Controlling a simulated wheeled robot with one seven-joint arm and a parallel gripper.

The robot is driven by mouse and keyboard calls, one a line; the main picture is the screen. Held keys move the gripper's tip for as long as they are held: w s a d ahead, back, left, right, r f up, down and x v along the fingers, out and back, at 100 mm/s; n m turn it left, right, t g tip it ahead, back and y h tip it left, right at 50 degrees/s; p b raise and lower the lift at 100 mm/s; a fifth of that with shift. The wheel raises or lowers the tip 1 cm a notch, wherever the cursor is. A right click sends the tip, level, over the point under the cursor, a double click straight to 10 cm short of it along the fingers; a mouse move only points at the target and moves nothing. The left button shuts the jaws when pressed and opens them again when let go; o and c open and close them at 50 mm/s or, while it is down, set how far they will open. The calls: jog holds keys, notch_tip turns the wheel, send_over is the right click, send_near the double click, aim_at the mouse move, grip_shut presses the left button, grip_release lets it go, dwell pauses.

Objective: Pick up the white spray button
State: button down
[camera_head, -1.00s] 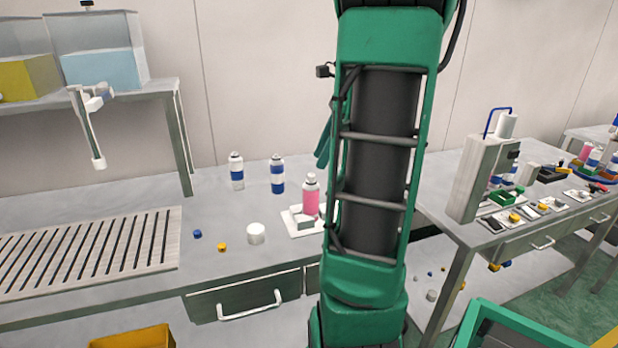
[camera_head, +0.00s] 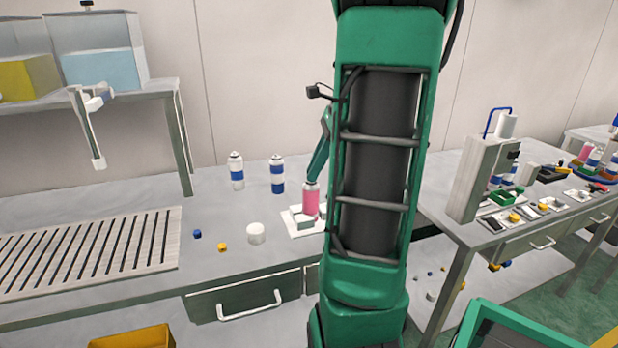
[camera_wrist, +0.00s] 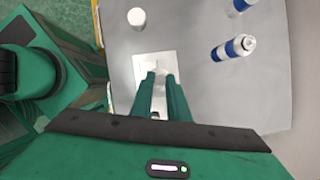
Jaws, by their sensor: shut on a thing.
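My gripper (camera_wrist: 161,75) is shut, with its two green fingers close together over a white plate (camera_wrist: 143,63). Something small and white shows at the fingertips, and I take it to be the white spray button (camera_wrist: 160,71); the fingers hide most of it. In the head view, a green finger comes down to the top of the pink can (camera_head: 310,203), which stands upright on the plate. The can's top is partly covered there, and I cannot tell whether the button touches it. My arm hides the plate's right side.
Two blue-and-white cans (camera_head: 277,175) (camera_head: 236,172) stand behind the plate. A white round piece (camera_head: 256,233), a yellow cap (camera_head: 222,247) and a blue cap (camera_head: 197,234) lie to its left. A slotted rack (camera_head: 90,250) is farther left. A press machine (camera_head: 480,178) stands at right.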

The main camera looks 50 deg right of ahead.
jog(key=shift+r, duration=0.4)
notch_tip(320, 180, up, 4)
jog(key=shift+f, duration=0.2)
jog(key=a+r, duration=0.6)
jog(key=a, duration=0.5)
jog(key=shift+w+a+r, duration=0.2)
jog(key=shift+a+r, duration=0.1)
jog(key=shift+a, duration=0.05)
jog(key=shift+r, duration=2.1)
jog(key=shift+r, duration=0.1)
